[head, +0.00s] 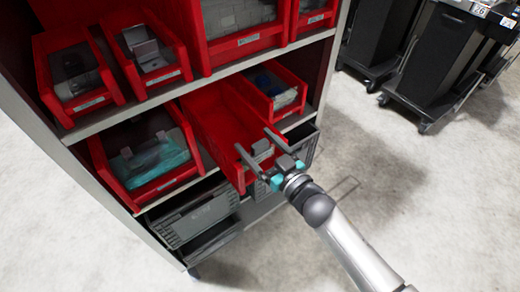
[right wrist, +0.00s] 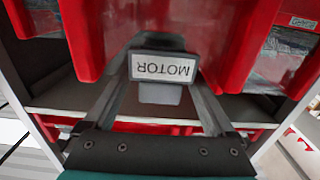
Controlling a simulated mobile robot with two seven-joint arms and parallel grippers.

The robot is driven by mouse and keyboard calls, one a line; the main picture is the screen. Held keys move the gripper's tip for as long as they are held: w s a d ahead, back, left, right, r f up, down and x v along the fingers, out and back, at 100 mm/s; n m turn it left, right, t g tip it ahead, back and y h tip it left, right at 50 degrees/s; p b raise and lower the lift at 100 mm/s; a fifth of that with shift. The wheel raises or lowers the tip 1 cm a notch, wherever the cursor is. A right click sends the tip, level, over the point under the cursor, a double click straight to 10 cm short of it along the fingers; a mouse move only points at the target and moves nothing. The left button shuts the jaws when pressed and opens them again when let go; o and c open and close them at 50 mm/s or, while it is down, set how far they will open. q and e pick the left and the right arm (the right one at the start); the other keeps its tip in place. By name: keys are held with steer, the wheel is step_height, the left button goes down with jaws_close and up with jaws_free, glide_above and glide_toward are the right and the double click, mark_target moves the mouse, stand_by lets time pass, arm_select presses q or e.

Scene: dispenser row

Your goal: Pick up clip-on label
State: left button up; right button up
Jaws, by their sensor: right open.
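The clip-on label (right wrist: 163,67) shows in the right wrist view as a grey piece with a white face reading MOTOR, upside down. It sits at the front of a red bin, between the two fingers of my right gripper (right wrist: 162,84). In the head view the grey label (head: 262,147) lies between the fingertips of my right gripper (head: 257,142), at the front of the pulled-out red bin (head: 214,125). The right gripper is open, with a finger on each side of the label. I cannot tell whether either finger touches it. My left gripper is not in view.
The shelf rack (head: 120,118) holds several red bins, including one with a teal item (head: 150,160) to the left and one (head: 275,90) behind to the right. Grey crates (head: 195,213) stand below. Dark carts (head: 440,60) stand at the upper right. The floor (head: 420,190) at right is clear.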

steer(key=shift+x, duration=1.1)
steer(key=c, duration=1.4)
